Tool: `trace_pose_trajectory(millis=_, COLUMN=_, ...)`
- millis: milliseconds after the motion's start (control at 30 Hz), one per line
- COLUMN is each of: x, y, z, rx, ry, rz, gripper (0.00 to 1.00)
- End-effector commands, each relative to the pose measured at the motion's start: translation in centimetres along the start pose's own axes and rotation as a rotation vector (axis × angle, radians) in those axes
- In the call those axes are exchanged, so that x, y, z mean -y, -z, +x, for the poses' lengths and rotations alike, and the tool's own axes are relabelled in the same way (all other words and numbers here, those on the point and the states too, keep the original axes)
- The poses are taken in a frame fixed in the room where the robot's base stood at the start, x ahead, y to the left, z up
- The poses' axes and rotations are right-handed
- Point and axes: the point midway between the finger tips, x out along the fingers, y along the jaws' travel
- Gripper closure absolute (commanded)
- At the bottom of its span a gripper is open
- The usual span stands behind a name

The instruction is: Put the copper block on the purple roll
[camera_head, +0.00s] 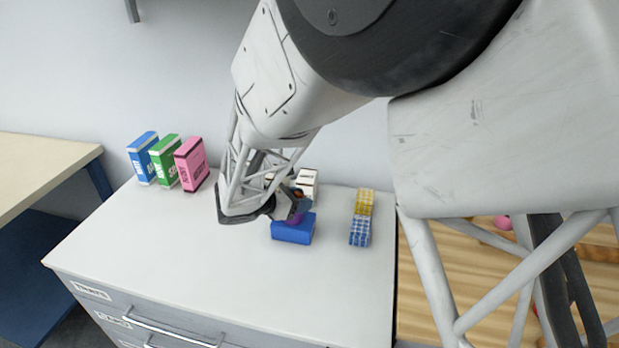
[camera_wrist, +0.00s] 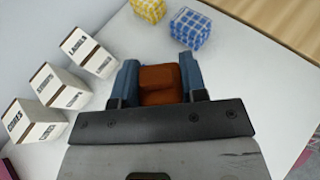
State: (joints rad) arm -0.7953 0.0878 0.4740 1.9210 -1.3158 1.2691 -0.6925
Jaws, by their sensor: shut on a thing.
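The copper block (camera_wrist: 160,82) sits between the two blue fingers of my gripper (camera_wrist: 159,74) in the wrist view; the gripper is shut on it. In the head view my gripper (camera_head: 297,204) is over the cabinet top, and its dark hand hides most of the block. A small part of the purple roll (camera_head: 294,218) shows just under the gripper, at the top of a blue box (camera_head: 292,233). I cannot tell whether the block touches the roll. The roll is hidden in the wrist view.
White labelled boxes (camera_wrist: 86,52) stand behind the gripper. Yellow (camera_head: 363,202) and blue patterned (camera_head: 360,232) blocks stand to the right. Blue (camera_head: 143,158), green (camera_head: 164,162) and pink (camera_head: 191,164) boxes stand at the back left. The front of the white cabinet top (camera_head: 200,270) is clear.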

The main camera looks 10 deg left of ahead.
Motion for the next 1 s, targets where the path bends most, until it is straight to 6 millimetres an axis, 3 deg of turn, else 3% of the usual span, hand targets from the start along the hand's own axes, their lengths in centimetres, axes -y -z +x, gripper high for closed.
trace_pose_trajectory(millis=433, x=-5.7, y=-0.1, z=1.6, rx=0.0, ry=0.0, rz=0.001, gripper=0.91)
trace_pose_trajectory(millis=1000, x=-6.4, y=0.3, z=1.9, rx=0.0, ry=0.0, rz=0.0, gripper=0.92)
